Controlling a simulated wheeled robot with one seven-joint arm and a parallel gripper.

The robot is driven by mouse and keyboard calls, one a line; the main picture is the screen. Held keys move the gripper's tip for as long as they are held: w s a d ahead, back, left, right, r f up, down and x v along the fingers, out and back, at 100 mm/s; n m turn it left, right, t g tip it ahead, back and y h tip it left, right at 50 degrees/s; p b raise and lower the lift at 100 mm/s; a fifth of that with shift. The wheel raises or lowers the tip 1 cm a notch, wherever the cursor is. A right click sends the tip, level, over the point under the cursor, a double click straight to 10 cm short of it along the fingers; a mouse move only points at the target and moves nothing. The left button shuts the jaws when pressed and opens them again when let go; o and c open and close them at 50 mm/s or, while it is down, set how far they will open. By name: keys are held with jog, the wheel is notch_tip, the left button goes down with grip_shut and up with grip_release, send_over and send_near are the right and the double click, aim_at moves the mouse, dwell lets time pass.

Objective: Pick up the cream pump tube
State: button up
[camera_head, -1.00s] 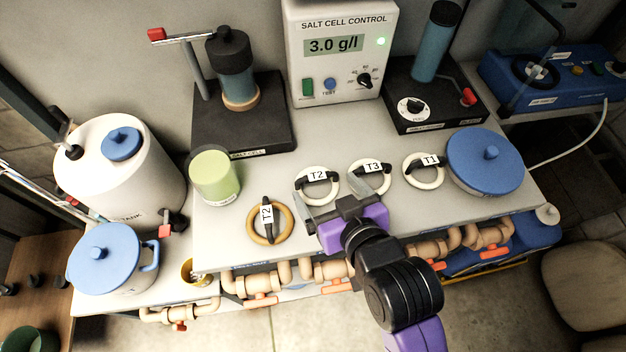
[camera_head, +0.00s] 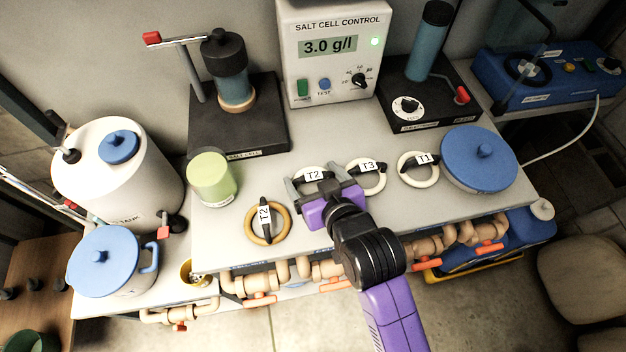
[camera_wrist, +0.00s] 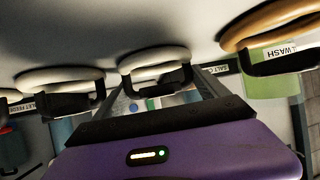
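Three cream tubes coiled into rings with black clips lie in a row on the bench; I cannot tell which is the pump tube. I see no contact. The T3 ring (camera_head: 381,184) is just to the right, the T1 ring (camera_head: 431,184) further right. A tan ring (camera_head: 284,226), also labelled T2, lies to the left.
A green-topped cup (camera_head: 212,178) stands left of the rings and a blue-lidded pot (camera_head: 480,160) right. The salt cell control box (camera_head: 335,80) and two black stands (camera_head: 240,130) are behind. Pipes with red-orange valve handles (camera_head: 335,286) run along the bench's front edge.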

jog(key=shift+c, duration=1.1)
